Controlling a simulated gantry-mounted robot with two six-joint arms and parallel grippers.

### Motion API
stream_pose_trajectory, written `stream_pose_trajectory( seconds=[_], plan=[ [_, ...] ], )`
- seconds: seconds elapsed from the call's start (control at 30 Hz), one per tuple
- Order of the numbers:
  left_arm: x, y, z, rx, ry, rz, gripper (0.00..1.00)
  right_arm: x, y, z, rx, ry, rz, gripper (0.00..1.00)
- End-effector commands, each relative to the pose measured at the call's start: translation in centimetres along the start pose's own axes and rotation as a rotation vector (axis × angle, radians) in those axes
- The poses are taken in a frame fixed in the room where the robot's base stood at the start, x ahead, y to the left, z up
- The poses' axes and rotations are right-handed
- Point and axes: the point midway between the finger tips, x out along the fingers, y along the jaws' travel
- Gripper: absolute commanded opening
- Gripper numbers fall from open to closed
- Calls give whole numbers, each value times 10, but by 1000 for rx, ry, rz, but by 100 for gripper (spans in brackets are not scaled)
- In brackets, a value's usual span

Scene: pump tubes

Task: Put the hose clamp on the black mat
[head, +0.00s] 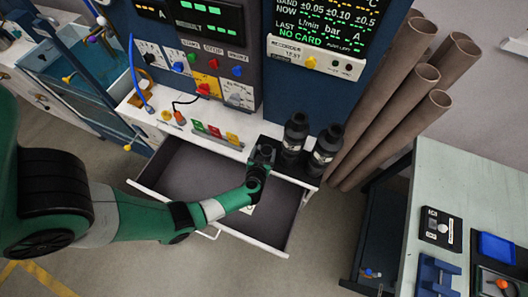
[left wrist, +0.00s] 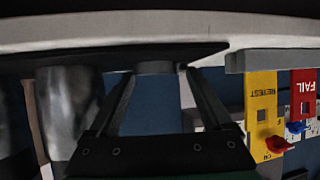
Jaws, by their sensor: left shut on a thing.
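The black mat (head: 294,173) lies on the white counter above the open drawer, at its right end. In the left wrist view it shows edge-on as a dark band (left wrist: 90,60). My left gripper (head: 265,153) is over the mat's left part, left of two black bottles. It is shut on a small grey piece (left wrist: 155,67), seemingly the hose clamp, between the fingertips and close against the mat. Most of this piece is hidden, and I cannot tell whether it touches the mat. My right gripper is not in view.
Two black bottles (head: 295,133) (head: 326,147) stand close to my gripper. A holder with coloured cards (head: 216,133) is to the left, with a yellow RETEST card (left wrist: 262,110) nearest. The open drawer (head: 190,175) lies below my arm. Brown tubes (head: 385,110) lean at the right.

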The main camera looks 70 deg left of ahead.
Motion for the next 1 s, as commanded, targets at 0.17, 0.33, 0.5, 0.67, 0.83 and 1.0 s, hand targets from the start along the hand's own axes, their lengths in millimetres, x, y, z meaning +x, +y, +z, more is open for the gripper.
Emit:
stream_pose_trajectory(
  seconds=[0.17, 0.33, 0.5, 0.67, 0.83, 1.0],
  plan=[
    [0, 0, 1, 0, 0, 0, 100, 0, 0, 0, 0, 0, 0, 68],
    [0, 0, 0, 0, 0, 0, 100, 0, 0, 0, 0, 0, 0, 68],
    [-16, 0, -4, 3, -1, 3, 100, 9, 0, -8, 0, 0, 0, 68],
    [-54, 1, -7, 6, -1, 6, 100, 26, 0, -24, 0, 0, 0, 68],
    [-94, 1, -6, 4, 0, 7, 100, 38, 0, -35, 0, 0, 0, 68],
    [-117, 1, -3, 2, 0, 4, 100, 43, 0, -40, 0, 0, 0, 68]
  ],
)
